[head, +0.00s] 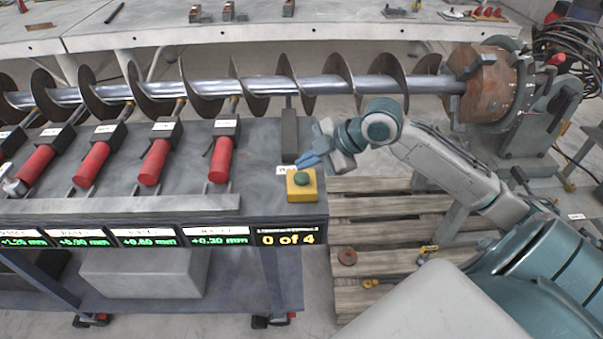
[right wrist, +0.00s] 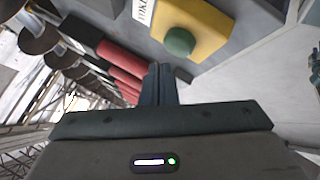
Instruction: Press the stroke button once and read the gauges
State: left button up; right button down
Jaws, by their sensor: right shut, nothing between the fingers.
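The stroke button is a green dome (head: 301,178) on a yellow box at the bench's right front corner. In the right wrist view the green button (right wrist: 180,42) and yellow box (right wrist: 205,28) are ahead of the fingers. My right gripper (head: 308,160) is shut and empty, just above and behind the button, apparently apart from it. Its blue fingers (right wrist: 158,85) are together. The gauge displays (head: 220,241) along the bench front show green millimetre values; the rightmost reads +0.30 mm, the one beside it about +0.60. The counter (head: 287,239) reads 0 of 4. A pale part at the left edge may be my left gripper (head: 12,187).
Several red-handled cylinders (head: 221,160) stand in a row on the bench (head: 258,190). A long steel auger (head: 300,88) runs behind them to a rusty round chuck (head: 490,82) at right. A wooden pallet (head: 385,215) lies on the floor right of the bench.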

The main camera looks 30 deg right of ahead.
aim_at(307, 177)
jog(key=shift+r+p, duration=1.75)
jog(key=shift+r, duration=0.55)
jog(key=shift+f, duration=0.1)
